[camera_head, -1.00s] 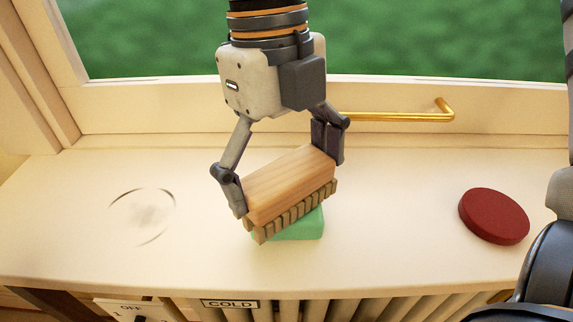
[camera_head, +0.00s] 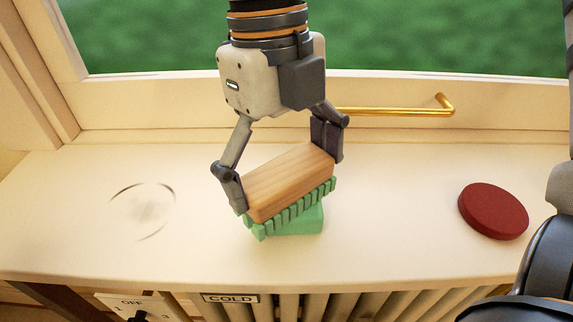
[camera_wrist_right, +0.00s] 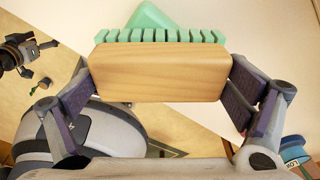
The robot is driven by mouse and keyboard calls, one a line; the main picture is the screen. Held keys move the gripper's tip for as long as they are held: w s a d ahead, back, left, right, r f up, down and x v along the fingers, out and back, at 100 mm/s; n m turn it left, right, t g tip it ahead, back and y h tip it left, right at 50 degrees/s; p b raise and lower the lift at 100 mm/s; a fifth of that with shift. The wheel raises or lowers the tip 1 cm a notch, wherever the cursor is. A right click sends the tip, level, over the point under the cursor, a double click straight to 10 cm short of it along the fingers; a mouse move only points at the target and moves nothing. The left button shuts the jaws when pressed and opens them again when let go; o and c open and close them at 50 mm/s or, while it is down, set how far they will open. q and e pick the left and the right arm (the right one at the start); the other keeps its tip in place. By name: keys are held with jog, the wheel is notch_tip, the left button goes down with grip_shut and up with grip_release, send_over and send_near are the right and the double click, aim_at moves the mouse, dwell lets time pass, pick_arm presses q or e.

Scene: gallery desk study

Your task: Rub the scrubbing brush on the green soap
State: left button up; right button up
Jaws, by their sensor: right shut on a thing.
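The scrubbing brush (camera_head: 290,181) has a wooden block on top and bristle tufts below, which now look green. My right gripper (camera_head: 283,172) is shut on the two ends of the block. The green soap (camera_head: 301,222) lies on the sill under the brush, partly hidden by it. The bristles are at the soap's top; the brush seems to touch it. In the right wrist view the brush block (camera_wrist_right: 160,72) sits between my two fingers, with the soap (camera_wrist_right: 150,17) behind the green bristles.
A dark red disc (camera_head: 493,211) lies on the sill (camera_head: 400,240) to the right. A faint ring mark (camera_head: 143,212) is at the left. A brass handle (camera_head: 400,112) is on the window frame behind. A radiator with a COLD label (camera_head: 231,298) is below the front edge.

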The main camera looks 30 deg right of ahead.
aim_at(286, 168)
jog(key=shift+r, duration=3.5)
